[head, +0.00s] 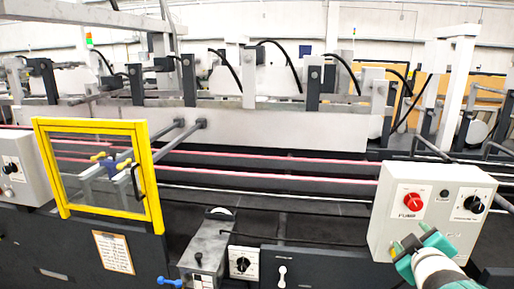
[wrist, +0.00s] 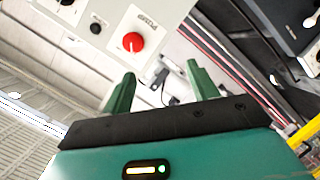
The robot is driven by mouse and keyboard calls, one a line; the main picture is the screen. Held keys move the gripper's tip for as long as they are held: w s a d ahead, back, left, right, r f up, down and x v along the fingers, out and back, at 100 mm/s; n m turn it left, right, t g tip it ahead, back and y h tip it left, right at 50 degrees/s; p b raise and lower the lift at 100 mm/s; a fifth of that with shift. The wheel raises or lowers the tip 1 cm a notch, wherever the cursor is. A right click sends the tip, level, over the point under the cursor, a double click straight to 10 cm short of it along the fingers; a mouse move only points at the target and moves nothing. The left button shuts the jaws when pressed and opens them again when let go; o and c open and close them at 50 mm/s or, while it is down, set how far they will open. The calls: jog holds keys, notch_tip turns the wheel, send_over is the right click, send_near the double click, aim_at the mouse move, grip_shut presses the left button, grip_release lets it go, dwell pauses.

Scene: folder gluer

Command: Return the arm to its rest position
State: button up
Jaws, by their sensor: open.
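My gripper (head: 408,248) is at the lower right in the head view, in front of the lower left part of a white control box (head: 429,205). In the wrist view, the two green fingers of my gripper (wrist: 160,90) stand apart with nothing between them. The box carries a red knob (head: 412,201) labelled PUMP, a small black button and a black dial. The red knob also shows in the wrist view (wrist: 132,42), beyond the fingers and apart from them. My arm comes in from the lower right corner in the head view.
A yellow-framed guard door (head: 152,190) stands at the left. Red belts (head: 270,175) run across the machine. Open space lies in front of it.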

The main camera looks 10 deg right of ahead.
jog(key=s+a+f+m+g+y, duration=0.1)
jog(key=s+a, duration=0.3)
jog(key=a, duration=0.4)
jog(key=s+a+f+m+g+y, duration=0.2)
jog(key=s+a+g+y, duration=0.1)
jog(key=a, duration=0.6)
jog(key=s+a+f+m+g+y, duration=0.1)
jog(key=s+a+g, duration=0.3)
jog(key=a, duration=0.4)
jog(key=shift+s+a+f+m+y, duration=0.2)
jog(key=shift+s+a+m+y, duration=0.15)
jog(key=shift+s+m+y, duration=0.45)
